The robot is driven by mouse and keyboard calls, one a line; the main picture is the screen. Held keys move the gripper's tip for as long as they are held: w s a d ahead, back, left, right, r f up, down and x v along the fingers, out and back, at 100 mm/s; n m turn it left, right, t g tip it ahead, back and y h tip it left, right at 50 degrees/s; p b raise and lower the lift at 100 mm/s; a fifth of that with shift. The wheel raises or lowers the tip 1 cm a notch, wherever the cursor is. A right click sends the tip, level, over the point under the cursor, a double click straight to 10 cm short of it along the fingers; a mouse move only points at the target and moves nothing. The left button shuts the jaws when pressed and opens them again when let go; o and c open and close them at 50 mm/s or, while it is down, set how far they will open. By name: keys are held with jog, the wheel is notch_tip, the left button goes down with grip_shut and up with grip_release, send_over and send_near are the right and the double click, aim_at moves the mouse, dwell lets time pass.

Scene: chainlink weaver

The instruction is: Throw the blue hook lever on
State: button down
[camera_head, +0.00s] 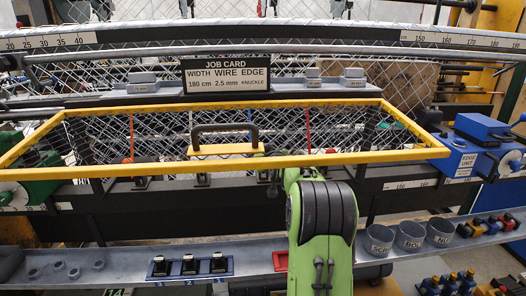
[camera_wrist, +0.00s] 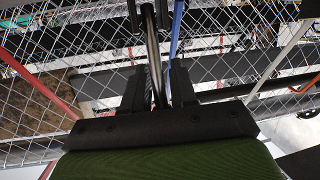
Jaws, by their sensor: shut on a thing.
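A thin blue bar (camera_head: 250,116), which looks like the blue hook lever, stands upright behind the yellow guard frame in the head view. I cannot tell whether this rod is part of the blue lever. In the head view my green arm hides most of the gripper and the lever's base.
The yellow guard frame (camera_head: 90,108) surrounds the work area, with a black handle (camera_head: 225,128) on its front. Red bars stand left (camera_head: 131,135) and right (camera_head: 308,128) of the blue one. A grey shelf (camera_head: 115,270) with switches and cups runs along the front.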

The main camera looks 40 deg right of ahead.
jog(key=shift+r, duration=0.5)
jog(key=c, duration=1.1)
grip_release()
jog(key=shift+o, duration=1.1)
jog(key=shift+a, duration=0.15)
jog(key=shift+s+f, duration=0.1)
jog(key=b+v, duration=0.7)
jog(key=v, duration=0.9)
jog(key=shift+f, duration=0.15)
